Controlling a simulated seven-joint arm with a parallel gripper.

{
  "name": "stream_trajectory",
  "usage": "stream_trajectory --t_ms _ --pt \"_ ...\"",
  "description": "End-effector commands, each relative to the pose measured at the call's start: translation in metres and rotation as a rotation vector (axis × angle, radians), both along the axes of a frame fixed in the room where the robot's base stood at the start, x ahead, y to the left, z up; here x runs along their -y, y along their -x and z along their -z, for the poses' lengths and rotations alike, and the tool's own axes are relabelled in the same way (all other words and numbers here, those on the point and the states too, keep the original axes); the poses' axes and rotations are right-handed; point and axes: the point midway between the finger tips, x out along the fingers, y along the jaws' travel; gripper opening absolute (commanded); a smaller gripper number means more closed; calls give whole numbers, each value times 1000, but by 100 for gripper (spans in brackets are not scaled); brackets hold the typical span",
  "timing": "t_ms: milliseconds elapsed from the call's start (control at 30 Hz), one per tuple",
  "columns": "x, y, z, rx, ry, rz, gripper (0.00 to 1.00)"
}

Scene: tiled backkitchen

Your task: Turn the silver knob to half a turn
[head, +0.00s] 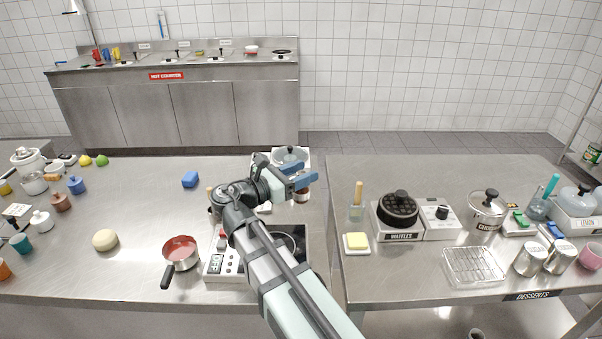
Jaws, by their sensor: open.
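My gripper (311,170) has blue fingers and is open, with a gap between them. It is above the left steel table, in front of a lidded pot (290,154) that it partly covers. A cooking unit (222,262) with an "OFF" panel and small controls stands at the table's front right edge, partly behind my arm. I cannot make out with certainty which control is the silver knob; it may be hidden by my arm or too small to tell.
A red-filled saucepan (181,252) stands left of the cooking unit. On the right table are a waffle maker (398,209), a black knob (442,212) and a wire rack (474,266).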

Motion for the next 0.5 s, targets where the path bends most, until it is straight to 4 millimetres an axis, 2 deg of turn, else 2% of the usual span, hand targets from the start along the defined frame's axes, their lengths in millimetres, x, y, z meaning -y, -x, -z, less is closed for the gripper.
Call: stream_trajectory --t_ms 200,500 --pt "0 0 0 0 0 0 50" --pt "0 0 0 0 0 1 21"
